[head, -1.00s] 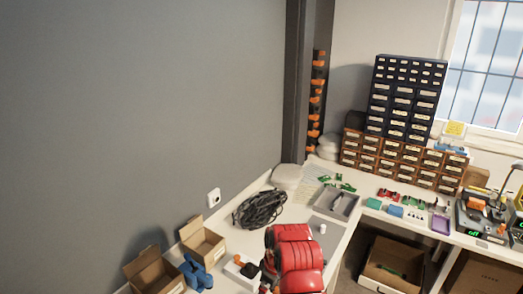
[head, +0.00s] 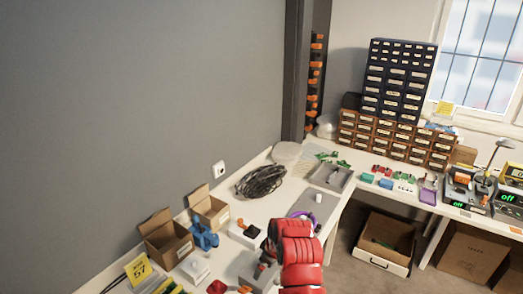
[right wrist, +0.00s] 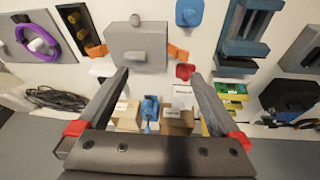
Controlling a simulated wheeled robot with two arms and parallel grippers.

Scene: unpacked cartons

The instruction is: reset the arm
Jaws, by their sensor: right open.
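Beyond the fingertips are a grey box with a knob (right wrist: 137,48), a small red piece (right wrist: 185,71) and a blue object (right wrist: 150,108). My left gripper is not in view.
The white bench holds open cartons (head: 166,240), a blue part (head: 203,237), a black cable coil (head: 260,182), a grey tray (head: 331,176) and a purple ring (head: 302,216). Drawer cabinets (head: 396,85) stand at the back. A carton (head: 385,240) sits under the bench. A grey wall bounds the left.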

